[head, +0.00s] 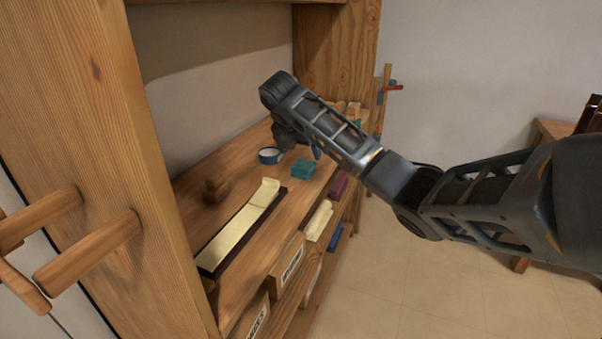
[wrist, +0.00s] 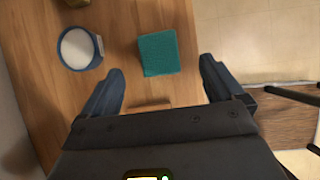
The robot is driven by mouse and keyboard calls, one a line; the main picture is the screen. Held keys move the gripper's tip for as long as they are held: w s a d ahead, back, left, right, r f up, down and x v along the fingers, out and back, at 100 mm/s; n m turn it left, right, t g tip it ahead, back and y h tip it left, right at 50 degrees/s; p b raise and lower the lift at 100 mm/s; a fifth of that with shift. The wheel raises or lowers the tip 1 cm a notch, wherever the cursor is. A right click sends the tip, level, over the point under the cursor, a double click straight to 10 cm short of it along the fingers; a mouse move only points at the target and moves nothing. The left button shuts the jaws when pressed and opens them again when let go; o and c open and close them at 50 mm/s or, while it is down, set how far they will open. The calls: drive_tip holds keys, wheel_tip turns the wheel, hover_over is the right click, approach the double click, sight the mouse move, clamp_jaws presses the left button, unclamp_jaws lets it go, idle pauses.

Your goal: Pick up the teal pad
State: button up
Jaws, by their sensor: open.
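The teal pad (head: 303,169) lies on the wooden shelf, near its front edge, in the head view. In the wrist view the teal pad (wrist: 158,53) is a textured square, just beyond my fingertips and between their lines. My gripper (wrist: 161,75) is open and empty, with one dark finger on each side. In the head view my gripper (head: 300,145) hangs over the shelf behind the pad, partly hidden by my own arm. The gap in height between fingers and pad is hard to tell.
A blue bowl with white inside (wrist: 80,48) stands left of the pad. A wooden upright (head: 95,130) stands at left. Open floor lies right.

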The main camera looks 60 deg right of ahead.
sight(304, 165)
drive_tip(key=x, duration=0.6)
drive_tip(key=shift+w+a+f, duration=0.1)
drive_tip(key=shift+a+f, duration=0.05)
drive_tip(key=shift+f, duration=0.3)
drive_tip(key=shift+c, duration=0.2)
drive_tip(key=c, duration=1.1)
drive_tip(key=shift+r, duration=0.15)
drive_tip(key=shift+r, duration=0.65)
wheel_tip(304, 165, up, 3)
drive_tip(key=shift+f, duration=0.2)
drive_tip(key=s+r, duration=0.7)
drive_tip(key=s, duration=0.4)
drive_tip(key=shift+s+b, duration=0.35)
drive_tip(key=shift+b, duration=0.05)
